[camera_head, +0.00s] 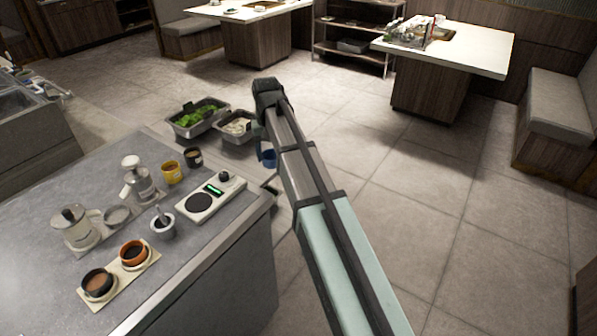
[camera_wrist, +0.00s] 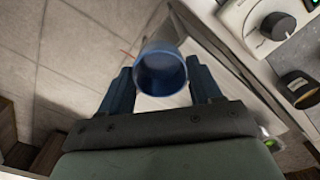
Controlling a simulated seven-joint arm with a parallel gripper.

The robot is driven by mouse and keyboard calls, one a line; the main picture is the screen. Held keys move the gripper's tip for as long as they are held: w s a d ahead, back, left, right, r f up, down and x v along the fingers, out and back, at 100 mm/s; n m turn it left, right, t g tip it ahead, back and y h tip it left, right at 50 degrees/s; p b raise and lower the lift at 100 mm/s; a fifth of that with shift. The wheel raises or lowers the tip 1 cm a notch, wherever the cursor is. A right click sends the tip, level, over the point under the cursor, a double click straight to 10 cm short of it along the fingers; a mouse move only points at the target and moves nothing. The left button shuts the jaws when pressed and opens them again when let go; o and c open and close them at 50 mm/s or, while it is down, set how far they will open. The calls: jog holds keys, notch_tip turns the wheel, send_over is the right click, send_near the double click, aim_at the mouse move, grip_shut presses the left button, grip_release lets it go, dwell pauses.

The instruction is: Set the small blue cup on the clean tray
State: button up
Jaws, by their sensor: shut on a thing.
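The small blue cup (camera_wrist: 162,72) is between the two fingers of my gripper (camera_wrist: 163,88) in the wrist view, its round mouth facing the camera. My gripper is shut on it. In the head view the cup (camera_head: 268,158) shows beside my arm, near the counter's far right corner, in the air. My arm hides most of the gripper there. I cannot tell which tray is the clean one. A pale tray (camera_head: 114,285) at the counter's front left holds an orange cup and a black cup of brown stuff.
The grey counter (camera_head: 60,190) carries a scale (camera_head: 210,197), a small pot with a spoon (camera_head: 162,225), a yellow cup (camera_head: 172,172), a dark cup (camera_head: 193,157) and a kettle (camera_head: 75,227). Metal pans of greens (camera_head: 198,130) and pale food stand at the back.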

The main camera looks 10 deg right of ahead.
jog(key=w+a+r, duration=0.2)
jog(key=a+r, duration=0.3)
jog(key=a, duration=0.6)
jog(key=w+a+r, duration=0.2)
jog(key=a+r, duration=0.3)
jog(key=a, duration=0.6)
jog(key=s+a+r+n, duration=0.15)
jog(key=s+a, duration=0.25)
jog(key=a, duration=0.7)
jog(key=s+a+r+n, duration=0.15)
jog(key=s+a, duration=0.35)
jog(key=a, duration=0.5)
jog(key=s+a+f+n, duration=0.2)
jog(key=s+a, duration=0.5)
jog(key=s, duration=0.5)
jog(key=s+a+f+n, duration=0.25)
jog(key=s+a, duration=0.45)
jog(key=s, duration=0.4)
jog(key=s+a+f+n, duration=0.25)
jog(key=s+a, duration=0.55)
jog(key=s, duration=0.4)
jog(key=s+a+f+n, duration=0.2)
jog(key=s+f+n, duration=0.1)
jog(key=s, duration=1.3)
jog(key=shift+w+f, duration=0.15)
jog(key=shift+f, duration=1.4)
jog(key=shift+w+f, duration=0.15)
jog(key=shift+f, duration=1.35)
jog(key=shift+f, duration=0.5)
